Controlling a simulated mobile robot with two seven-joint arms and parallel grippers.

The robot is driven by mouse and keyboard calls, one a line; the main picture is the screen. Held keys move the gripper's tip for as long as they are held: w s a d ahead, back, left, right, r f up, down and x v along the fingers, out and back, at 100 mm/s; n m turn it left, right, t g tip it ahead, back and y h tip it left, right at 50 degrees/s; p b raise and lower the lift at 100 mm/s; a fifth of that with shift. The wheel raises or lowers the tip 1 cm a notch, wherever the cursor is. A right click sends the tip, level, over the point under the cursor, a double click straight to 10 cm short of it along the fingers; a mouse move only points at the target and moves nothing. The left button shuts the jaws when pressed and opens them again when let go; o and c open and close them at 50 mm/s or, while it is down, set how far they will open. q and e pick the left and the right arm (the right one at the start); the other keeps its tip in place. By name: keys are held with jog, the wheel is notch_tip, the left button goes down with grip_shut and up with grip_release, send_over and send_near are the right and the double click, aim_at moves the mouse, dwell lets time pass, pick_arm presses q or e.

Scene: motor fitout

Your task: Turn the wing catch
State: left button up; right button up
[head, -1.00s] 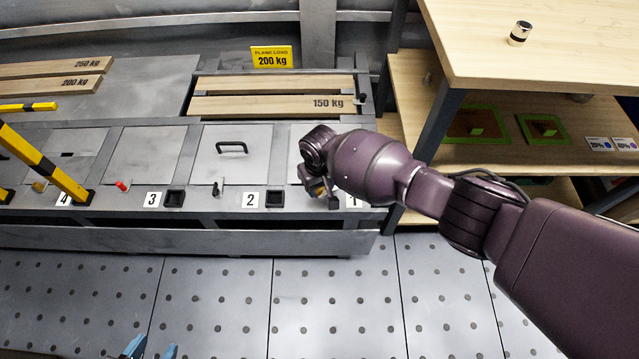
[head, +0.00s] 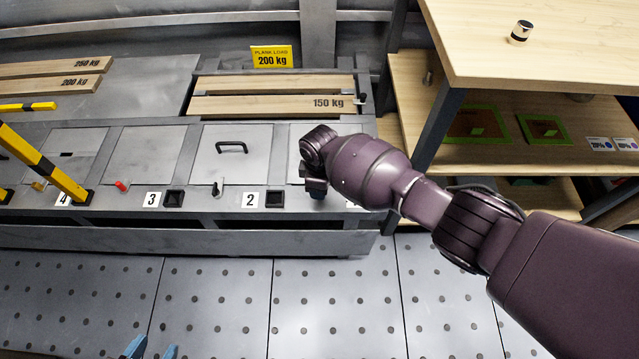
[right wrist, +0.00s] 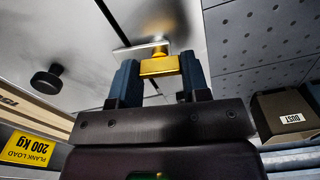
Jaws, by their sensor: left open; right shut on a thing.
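The gold wing catch (right wrist: 160,67) shows in the right wrist view, with a pale metal strip beside it. My right gripper (right wrist: 160,80) is shut on it, with one blue finger on each side. In the head view my right gripper (head: 317,186) is at the front edge of the bench, by the panel (head: 298,145) at the right end. My wrist hides the catch and most of that panel there. My left gripper (head: 152,351) is open and empty, with only its blue fingertips in view at the bottom left over the floor.
Panels numbered 2 (head: 249,200) and 3 (head: 152,199) lie to the left, with a black handle (head: 232,147) on one. A yellow-black bar (head: 45,165) stands at the far left. A wooden shelf unit (head: 540,60) stands at the right. The floor in front is clear.

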jog(key=shift+s+f+n, duration=0.1)
jog(key=shift+f+n, duration=0.05)
jog(key=shift+n, duration=0.85)
jog(key=o, duration=0.9)
jog(key=shift+r, duration=0.2)
